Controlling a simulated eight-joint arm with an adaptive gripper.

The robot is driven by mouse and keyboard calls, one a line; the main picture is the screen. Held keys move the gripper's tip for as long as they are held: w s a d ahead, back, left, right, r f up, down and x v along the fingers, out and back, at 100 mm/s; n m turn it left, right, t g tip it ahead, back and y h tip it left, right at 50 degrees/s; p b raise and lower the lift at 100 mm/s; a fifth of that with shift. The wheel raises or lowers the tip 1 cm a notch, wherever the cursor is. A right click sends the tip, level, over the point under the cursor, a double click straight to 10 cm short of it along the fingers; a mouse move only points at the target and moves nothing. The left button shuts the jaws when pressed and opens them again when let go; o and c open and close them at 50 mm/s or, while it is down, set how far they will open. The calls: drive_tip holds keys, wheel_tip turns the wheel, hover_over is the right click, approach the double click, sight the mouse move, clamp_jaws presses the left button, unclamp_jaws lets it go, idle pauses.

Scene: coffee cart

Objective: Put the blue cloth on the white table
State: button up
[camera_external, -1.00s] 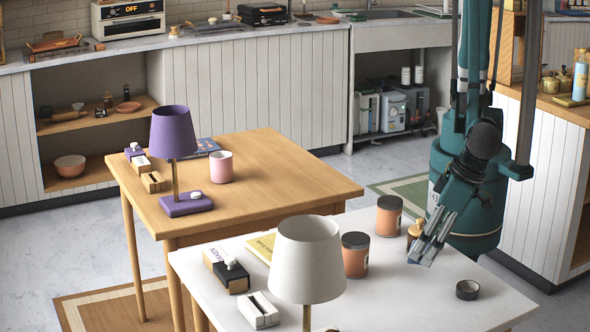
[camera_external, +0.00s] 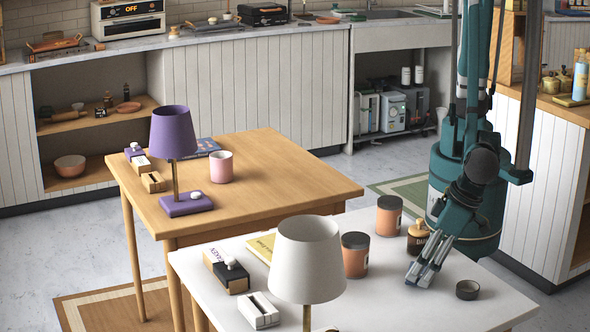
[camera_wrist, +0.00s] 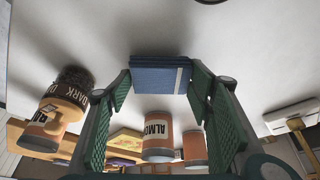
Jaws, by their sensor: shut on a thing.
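The white table (camera_external: 395,305) stands in the front of the external view. My gripper (camera_external: 423,268) points down at its right part, with the fingertips low over or at the tabletop. In the wrist view, a folded blue cloth (camera_wrist: 158,76) with a pale stripe near its right edge sits between the fingertips of my gripper (camera_wrist: 160,88), which is shut on it. In the external view the cloth is mostly hidden by the fingers. I cannot tell whether the cloth touches the tabletop.
Two orange jars (camera_external: 355,262) with dark lids and a dark bottle (camera_external: 418,240) stand behind and left of my gripper. A small dark round dish (camera_external: 467,290) is on its right. A white lamp (camera_external: 306,262) stands front left. The wooden table (camera_external: 270,170) adjoins behind.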

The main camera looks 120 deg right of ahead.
drive_tip(key=shift+f, duration=0.35)
drive_tip(key=o, duration=0.8)
drive_tip(key=shift+r, duration=0.25)
drive_tip(key=p+v, duration=0.2)
drive_tip(key=v, duration=1)
drive_tip(key=shift+p, duration=0.4)
drive_tip(key=shift+d, duration=0.1)
